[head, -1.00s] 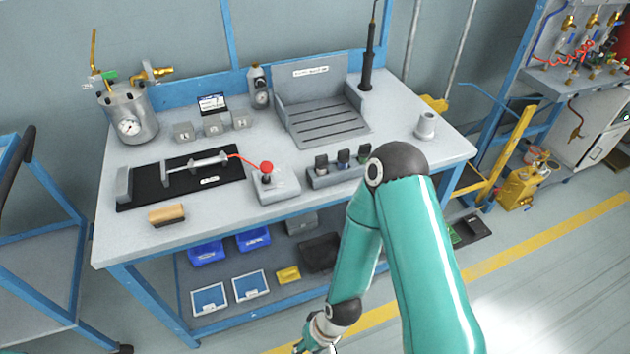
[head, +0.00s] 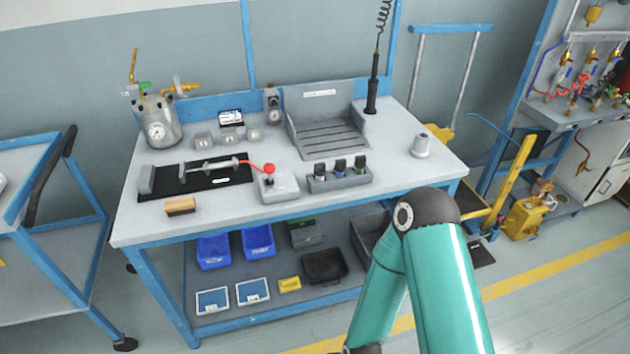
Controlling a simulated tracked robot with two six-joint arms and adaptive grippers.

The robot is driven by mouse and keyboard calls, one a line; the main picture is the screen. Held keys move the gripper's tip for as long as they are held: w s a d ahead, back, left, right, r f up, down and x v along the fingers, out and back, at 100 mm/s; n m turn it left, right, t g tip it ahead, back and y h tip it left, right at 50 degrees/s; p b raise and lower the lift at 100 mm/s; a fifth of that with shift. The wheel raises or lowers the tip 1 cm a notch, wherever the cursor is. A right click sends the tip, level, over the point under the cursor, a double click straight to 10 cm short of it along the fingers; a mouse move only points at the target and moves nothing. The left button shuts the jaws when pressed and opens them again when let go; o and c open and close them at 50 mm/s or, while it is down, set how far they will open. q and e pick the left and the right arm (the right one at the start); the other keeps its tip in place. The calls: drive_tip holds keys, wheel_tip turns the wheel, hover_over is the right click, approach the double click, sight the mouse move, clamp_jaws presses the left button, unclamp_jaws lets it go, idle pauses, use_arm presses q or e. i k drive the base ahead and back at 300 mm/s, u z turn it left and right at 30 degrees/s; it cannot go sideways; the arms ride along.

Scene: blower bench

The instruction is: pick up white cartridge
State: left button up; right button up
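A small grey rack (head: 341,181) stands near the front edge of the bench, right of centre. It holds three dark-capped cartridges in a row. The leftmost, with a pale band, looks like the white cartridge (head: 320,173). Beside it are a blue-banded cartridge (head: 340,168) and a green-banded cartridge (head: 360,164). My teal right arm rises in front of the bench's right part, and its gripper is below the picture. My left gripper is not in view.
Bins fill the lower shelf. A cart (head: 45,230) stands left.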

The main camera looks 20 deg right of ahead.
sight(320, 169)
drive_tip(key=z, duration=0.1)
drive_tip(key=i, duration=0.95)
drive_tip(key=u, duration=0.05)
